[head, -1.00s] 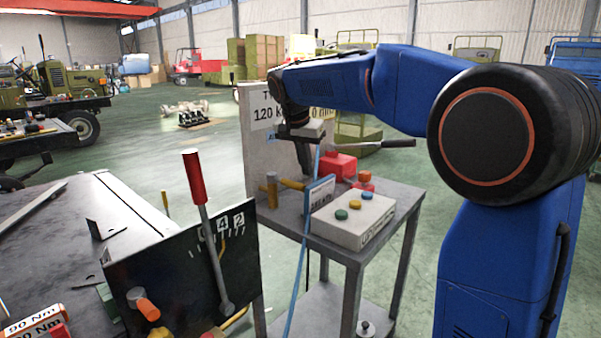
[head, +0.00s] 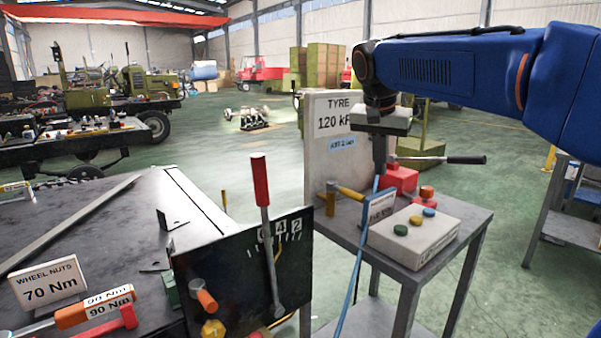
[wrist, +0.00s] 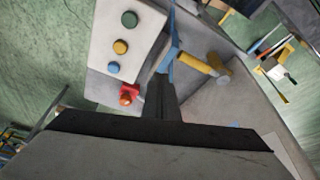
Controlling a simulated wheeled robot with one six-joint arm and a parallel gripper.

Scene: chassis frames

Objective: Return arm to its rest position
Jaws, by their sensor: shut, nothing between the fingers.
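My blue arm (head: 450,68) reaches in from the right in the head view, over the small grey table. My gripper (head: 379,170) points down with its fingers together and nothing between them.
A board reading TYRE (head: 325,150) stands behind. A black panel (head: 235,285) with a red-handled lever (head: 261,185) stands left.

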